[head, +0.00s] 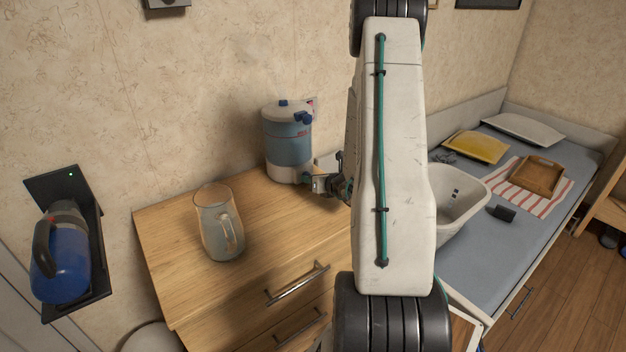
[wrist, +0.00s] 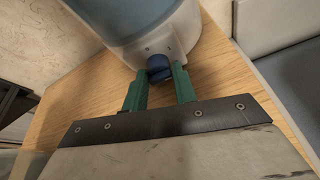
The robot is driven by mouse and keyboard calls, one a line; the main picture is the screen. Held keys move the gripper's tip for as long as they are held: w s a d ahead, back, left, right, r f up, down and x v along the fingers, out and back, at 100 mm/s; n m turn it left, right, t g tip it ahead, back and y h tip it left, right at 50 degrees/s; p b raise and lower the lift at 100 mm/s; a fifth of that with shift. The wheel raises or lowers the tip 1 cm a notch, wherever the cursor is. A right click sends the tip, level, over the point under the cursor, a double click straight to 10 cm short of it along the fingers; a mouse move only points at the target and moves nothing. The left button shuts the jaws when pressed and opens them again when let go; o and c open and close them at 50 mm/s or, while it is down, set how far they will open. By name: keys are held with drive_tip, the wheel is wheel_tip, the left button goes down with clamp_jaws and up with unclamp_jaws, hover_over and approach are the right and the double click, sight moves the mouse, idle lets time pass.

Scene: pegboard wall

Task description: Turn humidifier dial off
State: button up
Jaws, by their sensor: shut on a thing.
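The humidifier (head: 288,140) stands upright on the wooden dresser, against the wall, with a white base and lid and a bluish tank. Its dark blue dial (wrist: 159,68) sticks out from the white base in the wrist view. My gripper (wrist: 161,78) has its green fingers on either side of the dial and is shut on it. In the head view my gripper (head: 325,182) is at the lower right of the humidifier, and the dial is hidden there.
A clear pitcher (head: 219,225) stands on the dresser top (head: 165,222), left of the humidifier. A blue appliance (head: 62,262) sits in a dark wall holder at the left.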

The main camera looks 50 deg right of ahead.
drive_tip(key=n+h, duration=0.2)
drive_tip(key=n, duration=0.1)
drive_tip(key=shift+a, duration=0.2)
drive_tip(key=n+h, duration=0.1)
drive_tip(key=n, duration=0.1)
drive_tip(key=n+h, duration=0.1)
drive_tip(key=shift+w+a+f+n, duration=0.1)
drive_tip(key=shift+a+n, duration=0.05)
drive_tip(key=shift+n, duration=0.25)
idle(0.3)
drive_tip(key=o, duration=0.9)
drive_tip(key=shift+o, duration=0.2)
drive_tip(key=shift+s, duration=0.2)
drive_tip(key=v, duration=0.7)
drive_tip(key=shift+s+a, duration=0.15)
drive_tip(key=shift+a, duration=0.15)
